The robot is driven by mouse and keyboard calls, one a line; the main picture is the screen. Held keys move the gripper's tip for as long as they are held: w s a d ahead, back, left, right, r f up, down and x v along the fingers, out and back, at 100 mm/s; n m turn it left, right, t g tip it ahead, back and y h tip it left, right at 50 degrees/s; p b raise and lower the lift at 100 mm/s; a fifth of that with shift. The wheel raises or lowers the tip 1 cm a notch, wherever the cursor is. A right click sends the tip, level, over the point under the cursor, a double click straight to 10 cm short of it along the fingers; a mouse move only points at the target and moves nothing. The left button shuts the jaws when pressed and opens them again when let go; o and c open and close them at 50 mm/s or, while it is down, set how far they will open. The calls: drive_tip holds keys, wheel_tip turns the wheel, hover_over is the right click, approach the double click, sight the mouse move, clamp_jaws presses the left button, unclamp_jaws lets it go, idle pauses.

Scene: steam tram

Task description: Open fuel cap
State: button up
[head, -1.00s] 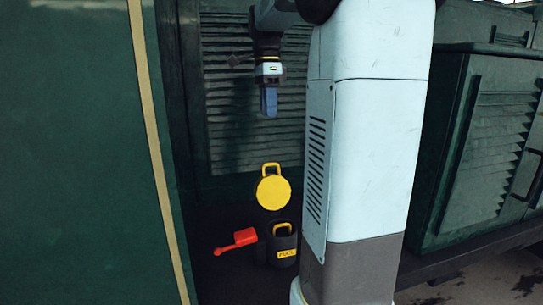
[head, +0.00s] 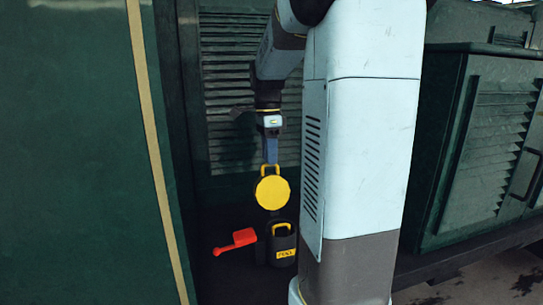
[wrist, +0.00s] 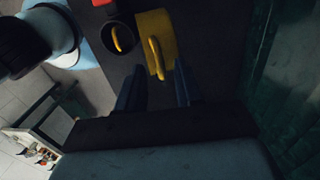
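The fuel cap looks to be the round yellow disc (head: 272,192) with a yellow loop handle on top, above a dark can in the head view. In the wrist view the yellow cap (wrist: 170,28) and its raised handle (wrist: 157,57) lie just beyond my fingers. My gripper (head: 271,160) points straight down at the top of the handle in the head view. In the wrist view my gripper (wrist: 155,84) has its two fingers apart, with the handle's near end in line with the gap. I cannot tell whether they touch it.
A dark fuel can (head: 284,243) with a yellow handle and label stands below the cap; a red scoop-like object (head: 236,241) is left of it. A green panel (head: 70,150) closes the left side, and a louvred wall (head: 232,140) stands behind.

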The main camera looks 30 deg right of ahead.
drive_tip(key=shift+f, duration=0.4)
clamp_jaws()
idle(1.3)
